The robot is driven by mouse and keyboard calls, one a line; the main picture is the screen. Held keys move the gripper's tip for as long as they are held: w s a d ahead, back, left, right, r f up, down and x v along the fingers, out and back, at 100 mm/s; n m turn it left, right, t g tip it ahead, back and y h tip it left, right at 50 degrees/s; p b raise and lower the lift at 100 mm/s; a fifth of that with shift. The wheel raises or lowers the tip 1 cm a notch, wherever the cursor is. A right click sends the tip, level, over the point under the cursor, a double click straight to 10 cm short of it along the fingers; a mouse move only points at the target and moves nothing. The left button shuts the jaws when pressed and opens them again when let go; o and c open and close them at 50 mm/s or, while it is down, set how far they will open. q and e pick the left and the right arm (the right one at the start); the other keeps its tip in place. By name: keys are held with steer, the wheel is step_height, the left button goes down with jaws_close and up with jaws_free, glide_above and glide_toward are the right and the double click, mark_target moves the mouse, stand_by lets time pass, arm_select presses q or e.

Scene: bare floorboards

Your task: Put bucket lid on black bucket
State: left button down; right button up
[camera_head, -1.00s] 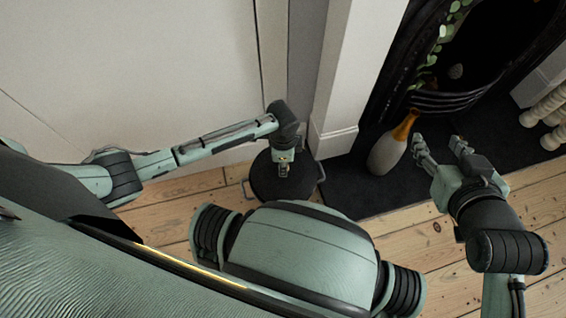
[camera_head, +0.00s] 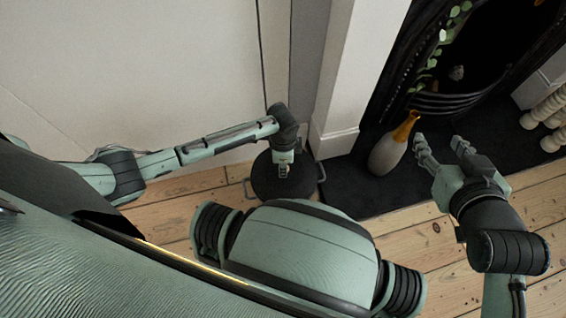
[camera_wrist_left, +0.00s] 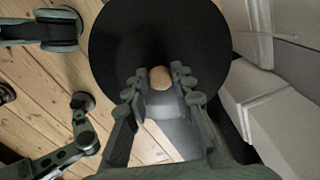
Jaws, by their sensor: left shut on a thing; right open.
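The black bucket lid (camera_head: 268,184) is a round dark disc seen from above in the head view. My left gripper (camera_head: 283,170) points down over its middle. In the left wrist view the lid (camera_wrist_left: 120,45) shows wide and round, and my left gripper (camera_wrist_left: 158,78) is shut on its small wooden knob (camera_wrist_left: 160,77). The black bucket is mostly hidden under the lid; its side handles (camera_head: 322,172) stick out left and right. Whether the lid touches the rim cannot be told. My right gripper (camera_head: 438,143) is open and empty, far to the right.
A white wall corner (camera_head: 335,142) stands just right of the bucket, and a white wall (camera_head: 180,70) lies behind. Bare floorboards (camera_head: 410,240) are in front.

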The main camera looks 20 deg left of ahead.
arm_select(q)
steer(key=shift+f+b, duration=0.4)
steer(key=shift+f, duration=0.4)
stand_by(0.6)
steer(key=c, duration=1.2)
jaws_free()
